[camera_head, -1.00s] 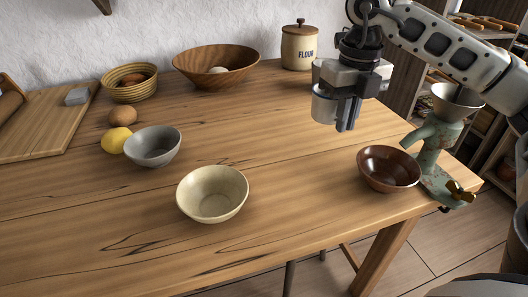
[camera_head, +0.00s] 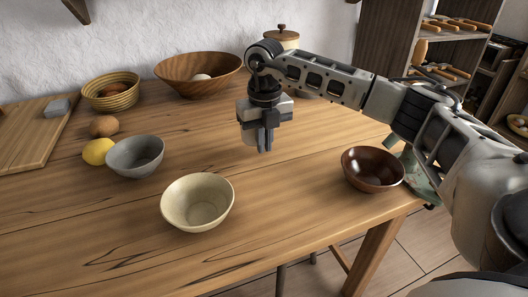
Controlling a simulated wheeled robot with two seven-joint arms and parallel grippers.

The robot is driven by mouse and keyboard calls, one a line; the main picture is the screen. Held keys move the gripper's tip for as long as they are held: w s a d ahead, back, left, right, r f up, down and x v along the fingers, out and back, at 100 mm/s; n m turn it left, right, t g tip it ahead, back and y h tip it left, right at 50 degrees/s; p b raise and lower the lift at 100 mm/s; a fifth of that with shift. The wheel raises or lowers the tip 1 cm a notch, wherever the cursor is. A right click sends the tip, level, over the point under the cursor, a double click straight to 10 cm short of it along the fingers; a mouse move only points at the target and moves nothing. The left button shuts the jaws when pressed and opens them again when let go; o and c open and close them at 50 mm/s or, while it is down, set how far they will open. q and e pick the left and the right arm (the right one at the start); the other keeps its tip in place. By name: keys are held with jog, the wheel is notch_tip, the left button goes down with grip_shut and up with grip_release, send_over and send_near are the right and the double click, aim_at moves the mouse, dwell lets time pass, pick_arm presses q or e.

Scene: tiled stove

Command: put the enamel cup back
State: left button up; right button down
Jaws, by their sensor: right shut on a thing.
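My right gripper (camera_head: 265,141) is above the middle of the wooden table, pointing down. It is shut on the enamel cup (camera_head: 247,128), a pale grey shape at the left side of the fingers. Most of the cup is hidden behind the fingers and the gripper body. I cannot tell exactly how far it is above the table. My left gripper is not in view.
The table (camera_head: 290,190) has a cream bowl (camera_head: 198,203), a grey bowl (camera_head: 135,156) and a brown bowl (camera_head: 373,169). A lemon (camera_head: 98,152), an egg-like brown item (camera_head: 104,126), a basket (camera_head: 110,92) and a wooden bowl (camera_head: 197,75) stand left and behind. Bare wood lies below the gripper.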

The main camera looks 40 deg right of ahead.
aim_at(264, 165)
jog(key=shift+f, duration=1.6)
jog(key=c, duration=1.6)
grip_release()
jog(key=shift+f, duration=0.15)
jog(key=shift+o, duration=0.2)
jog(key=shift+r, duration=0.25)
notch_tip(264, 165, up, 10)
jog(key=shift+a+r+p, duration=0.1)
jog(key=shift+r+p, duration=0.15)
jog(key=shift+p, duration=0.2)
jog(key=shift+r, duration=0.7)
